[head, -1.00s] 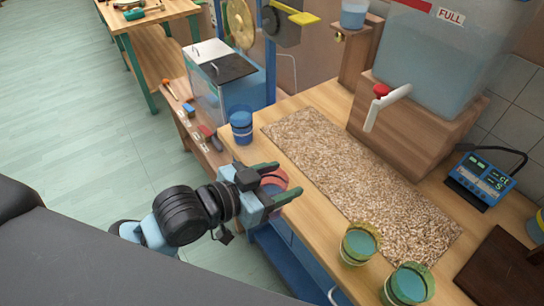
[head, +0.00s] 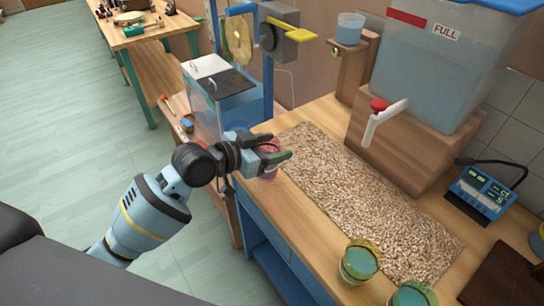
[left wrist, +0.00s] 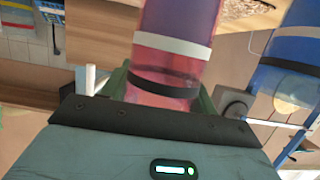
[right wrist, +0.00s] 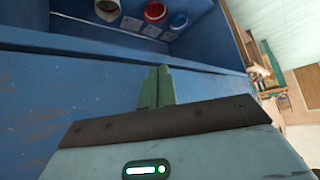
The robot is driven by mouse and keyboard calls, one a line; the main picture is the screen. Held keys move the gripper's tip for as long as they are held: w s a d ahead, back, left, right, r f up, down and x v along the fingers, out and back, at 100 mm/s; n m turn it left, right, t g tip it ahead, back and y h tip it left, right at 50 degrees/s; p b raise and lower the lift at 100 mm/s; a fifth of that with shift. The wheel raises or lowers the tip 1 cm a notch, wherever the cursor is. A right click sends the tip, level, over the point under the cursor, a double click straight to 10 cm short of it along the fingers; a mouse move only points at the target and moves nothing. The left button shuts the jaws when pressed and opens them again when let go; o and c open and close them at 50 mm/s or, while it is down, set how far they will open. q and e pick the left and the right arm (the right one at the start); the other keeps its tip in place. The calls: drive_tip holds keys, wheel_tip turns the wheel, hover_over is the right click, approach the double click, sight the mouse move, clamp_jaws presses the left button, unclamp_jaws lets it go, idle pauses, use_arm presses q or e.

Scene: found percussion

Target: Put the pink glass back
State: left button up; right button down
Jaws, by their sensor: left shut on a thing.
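The pink glass (head: 269,173) is held in my left gripper (head: 279,157) near the left edge of the wooden bench. In the left wrist view the pink glass (left wrist: 165,85) stands between the green fingers, with a white band and a black band around it. Its far part looks purple. A blue glass (left wrist: 296,60) with a white band is beside it, apart from it. In the head view my left gripper mostly hides that blue glass. My right gripper (right wrist: 156,86) is shut and empty before a blue cabinet front; it is outside the head view.
A pebbly mat (head: 350,195) covers the bench middle. A tank with a white tap (head: 384,122) rises behind. A blue meter (head: 481,192) is at right.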

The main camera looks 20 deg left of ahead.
use_arm(q)
drive_tip(key=shift+f, duration=1.7)
drive_tip(key=shift+f, duration=0.2)
drive_tip(key=o, duration=1.3)
